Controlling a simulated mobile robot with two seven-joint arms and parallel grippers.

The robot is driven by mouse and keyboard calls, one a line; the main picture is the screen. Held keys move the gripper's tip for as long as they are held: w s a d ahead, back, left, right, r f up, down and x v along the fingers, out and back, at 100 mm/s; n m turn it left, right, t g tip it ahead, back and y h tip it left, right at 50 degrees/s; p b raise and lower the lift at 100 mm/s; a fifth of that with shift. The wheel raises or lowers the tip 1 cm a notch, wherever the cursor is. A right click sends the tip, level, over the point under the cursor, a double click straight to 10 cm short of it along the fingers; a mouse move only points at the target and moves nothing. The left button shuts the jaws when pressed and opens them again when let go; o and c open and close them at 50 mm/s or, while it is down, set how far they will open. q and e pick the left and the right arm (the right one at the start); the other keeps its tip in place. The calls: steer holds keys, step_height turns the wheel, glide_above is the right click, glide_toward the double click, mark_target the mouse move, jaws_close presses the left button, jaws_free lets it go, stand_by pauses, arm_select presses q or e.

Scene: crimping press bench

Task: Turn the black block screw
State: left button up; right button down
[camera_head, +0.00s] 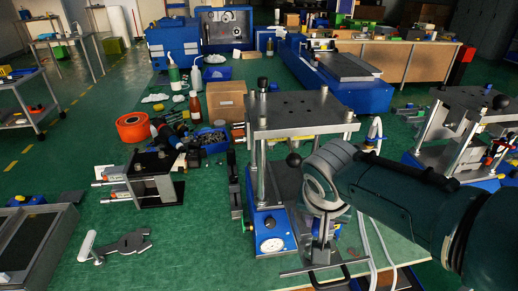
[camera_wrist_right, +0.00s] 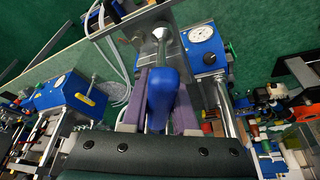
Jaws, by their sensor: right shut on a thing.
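In the right wrist view, a blue handle (camera_wrist_right: 165,88) with a metal shaft sits between the purple-padded fingers of my right gripper (camera_wrist_right: 160,100), which is shut on it. In the head view my right gripper (camera_head: 322,228) hangs pointing down at the right side of the press (camera_head: 298,116), beside its blue base. The handle is too small to make out there. I cannot pick out the black block or its screw for certain; the gripper and handle may hide them. My left gripper is not in view.
The press has a blue base with a round white gauge (camera_head: 271,245), which also shows in the right wrist view (camera_wrist_right: 201,33). A fixture with metal cylinders (camera_head: 153,187) stands to the left. A cardboard box (camera_head: 226,100) stands behind. Pale hoses (camera_head: 373,235) run close beside my right gripper.

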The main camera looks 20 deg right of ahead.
steer(key=shift+r+p, duration=1.85)
steer(key=shift+r, duration=0.45)
